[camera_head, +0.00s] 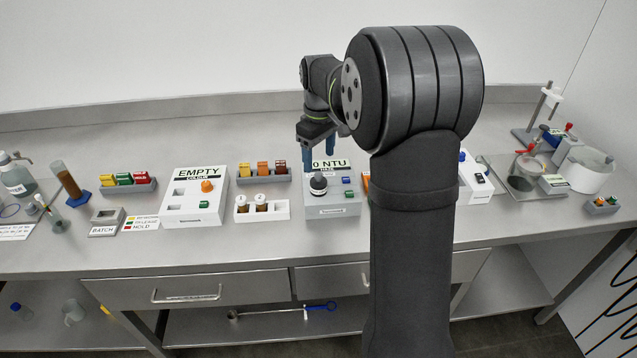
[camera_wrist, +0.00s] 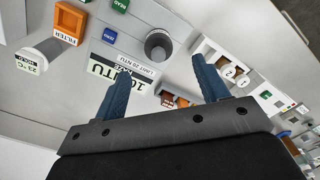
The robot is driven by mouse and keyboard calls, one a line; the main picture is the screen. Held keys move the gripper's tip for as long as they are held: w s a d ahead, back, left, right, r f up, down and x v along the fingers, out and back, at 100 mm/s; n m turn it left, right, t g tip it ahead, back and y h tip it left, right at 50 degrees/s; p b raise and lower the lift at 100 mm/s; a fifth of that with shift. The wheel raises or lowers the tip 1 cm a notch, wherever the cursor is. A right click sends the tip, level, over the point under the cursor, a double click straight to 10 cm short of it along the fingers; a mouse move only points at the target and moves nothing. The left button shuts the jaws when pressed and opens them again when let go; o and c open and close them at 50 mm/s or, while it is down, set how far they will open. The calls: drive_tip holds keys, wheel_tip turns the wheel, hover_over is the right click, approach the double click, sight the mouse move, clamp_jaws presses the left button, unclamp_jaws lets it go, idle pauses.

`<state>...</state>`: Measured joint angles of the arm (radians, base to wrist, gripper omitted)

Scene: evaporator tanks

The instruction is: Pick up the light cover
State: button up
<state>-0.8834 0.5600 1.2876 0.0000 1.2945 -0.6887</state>
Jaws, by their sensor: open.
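In the wrist view the cap (camera_wrist: 158,46) is a dark cylinder with a hollow-looking round top, standing on the meter. My gripper (camera_head: 320,157) hangs above the back of the meter. In the wrist view its two blue fingers (camera_wrist: 160,72) are spread wide and nothing is between them. The cap lies beyond the fingertips, between their lines, apart from both. My arm hides part of the bench right of the meter.
The white colour meter (camera_head: 194,207) reading "EMPTY" stands to the left. A white holder (camera_head: 262,213) with two capped brown vials and a grey rack (camera_head: 263,178) of coloured blocks stand just left of the turbidity meter. An orange FILTER block (camera_wrist: 70,22) is near it. The bench front is clear.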

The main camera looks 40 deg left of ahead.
sight(319, 174)
drive_tip(key=f, duration=0.9)
drive_tip(key=shift+w+a+f, duration=0.2)
drive_tip(key=c, duration=1.1)
drive_tip(key=shift+r, duration=0.15)
